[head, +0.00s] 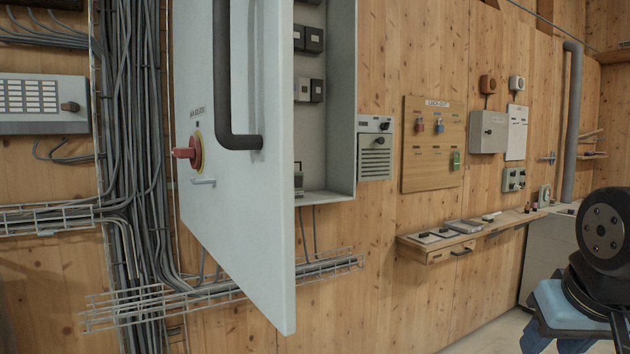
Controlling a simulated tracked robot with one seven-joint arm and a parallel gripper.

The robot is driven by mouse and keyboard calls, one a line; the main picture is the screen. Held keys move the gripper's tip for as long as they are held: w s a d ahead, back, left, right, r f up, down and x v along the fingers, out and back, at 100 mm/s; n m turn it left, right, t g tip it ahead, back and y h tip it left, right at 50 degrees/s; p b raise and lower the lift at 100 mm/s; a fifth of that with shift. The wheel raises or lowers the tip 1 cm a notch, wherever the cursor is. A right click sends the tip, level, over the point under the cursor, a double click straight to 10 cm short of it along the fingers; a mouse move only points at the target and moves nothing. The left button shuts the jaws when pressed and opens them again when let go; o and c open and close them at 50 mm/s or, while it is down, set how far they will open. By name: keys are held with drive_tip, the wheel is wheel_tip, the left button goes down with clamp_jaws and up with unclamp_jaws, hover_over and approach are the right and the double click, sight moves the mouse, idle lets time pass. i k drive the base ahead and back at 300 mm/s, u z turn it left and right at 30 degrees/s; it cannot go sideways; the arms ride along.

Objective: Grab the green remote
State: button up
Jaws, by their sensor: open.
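My gripper is not in view; only a dark joint and blue part of my own body show at the right edge.
The cabinet door swings out toward me, with a red rotary switch (190,153) and a dark handle. A wire cable tray (220,290) runs below it. A wooden shelf (470,243) with small items is on the right wall. Floor shows at lower right.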

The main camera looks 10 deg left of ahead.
sight(298, 175)
drive_tip(key=z, duration=0.05)
drive_tip(key=i, duration=1.45)
drive_tip(key=u, duration=1.4)
drive_tip(key=i, duration=0.55)
drive_tip(key=z, duration=0.15)
drive_tip(key=k, duration=0.55)
drive_tip(key=u, duration=0.1)
